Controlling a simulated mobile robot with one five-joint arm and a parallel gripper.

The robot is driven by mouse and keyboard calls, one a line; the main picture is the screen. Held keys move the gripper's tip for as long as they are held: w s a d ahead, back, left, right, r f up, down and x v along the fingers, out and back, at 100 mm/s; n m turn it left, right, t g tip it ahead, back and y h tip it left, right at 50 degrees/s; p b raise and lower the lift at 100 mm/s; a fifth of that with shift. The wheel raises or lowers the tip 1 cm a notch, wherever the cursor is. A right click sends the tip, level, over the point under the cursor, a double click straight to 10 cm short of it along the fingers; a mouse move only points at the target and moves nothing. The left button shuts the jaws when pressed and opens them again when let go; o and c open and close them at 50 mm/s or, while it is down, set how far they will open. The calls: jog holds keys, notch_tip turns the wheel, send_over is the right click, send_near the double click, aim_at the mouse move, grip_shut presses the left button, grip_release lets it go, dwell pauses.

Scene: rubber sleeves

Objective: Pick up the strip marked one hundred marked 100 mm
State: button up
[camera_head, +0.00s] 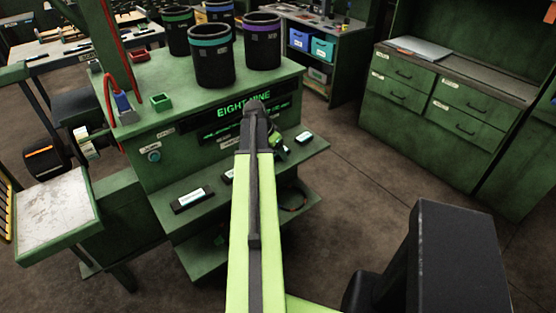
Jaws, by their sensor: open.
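Several short black strips with white labels lie in a row on the green front ledge (215,208) of the workbench. One strip (193,199) is at the left, one (228,176) is partly behind my arm, one (281,154) is right of my arm, and one (304,138) is at the right end. The label print is too small to read, so I cannot tell which is marked 100 mm.
A lower shelf (203,251) lies under the ledge. A green drawer cabinet (440,110) stands right. The floor (350,170) between is clear.

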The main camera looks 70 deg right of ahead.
jog(key=shift+f, duration=0.1)
dwell(0.3)
jog(key=c, duration=1.4)
